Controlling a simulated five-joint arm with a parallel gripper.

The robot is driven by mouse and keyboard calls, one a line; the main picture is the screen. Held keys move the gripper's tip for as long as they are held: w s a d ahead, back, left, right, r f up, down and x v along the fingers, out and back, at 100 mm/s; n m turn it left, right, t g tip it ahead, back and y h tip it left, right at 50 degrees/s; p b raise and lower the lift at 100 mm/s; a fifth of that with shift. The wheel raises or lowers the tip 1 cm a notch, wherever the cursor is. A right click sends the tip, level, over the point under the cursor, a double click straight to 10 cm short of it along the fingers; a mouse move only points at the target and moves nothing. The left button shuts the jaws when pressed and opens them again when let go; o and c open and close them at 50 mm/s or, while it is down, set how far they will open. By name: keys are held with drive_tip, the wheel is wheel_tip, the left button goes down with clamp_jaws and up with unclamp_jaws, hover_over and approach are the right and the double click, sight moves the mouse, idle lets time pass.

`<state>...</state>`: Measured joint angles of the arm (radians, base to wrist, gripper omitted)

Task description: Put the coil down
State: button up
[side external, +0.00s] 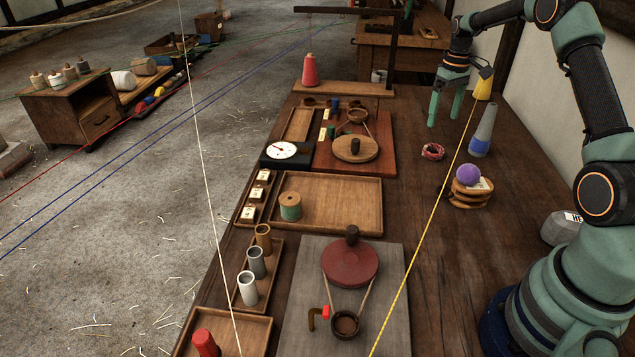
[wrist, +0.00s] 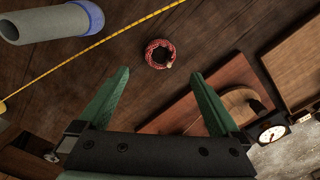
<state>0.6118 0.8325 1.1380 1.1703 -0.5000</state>
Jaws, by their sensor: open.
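A small red coil (side external: 433,152) of rope lies flat on the dark wooden table. It also shows in the wrist view (wrist: 160,54), as a ring with a pale spot on its lower right. My gripper (side external: 446,110) is open and empty, above the table and behind the coil in the side view. In the wrist view, the two green fingers of my gripper (wrist: 162,88) are spread wide. The coil is beyond the fingertips and apart from them.
A grey and blue cone (side external: 483,132) stands right of the coil. A purple ball (side external: 468,174) rests on a wooden stand (side external: 470,198) in front. A yellow line (side external: 424,224) runs past the coil. A red-brown board (side external: 375,158) with a wooden disc lies left.

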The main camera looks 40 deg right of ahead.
drive_tip(key=s+a+r+t, duration=0.2)
drive_tip(key=a+r, duration=1.2)
drive_tip(key=a, duration=0.1)
drive_tip(key=s+a+n+t, duration=0.1)
drive_tip(key=s+a+t, duration=0.2)
drive_tip(key=s+a, duration=1)
drive_tip(key=a, duration=0.2)
drive_tip(key=shift+s+a+t, duration=0.15)
drive_tip(key=shift+a+t, duration=0.15)
drive_tip(key=shift+a, duration=0.05)
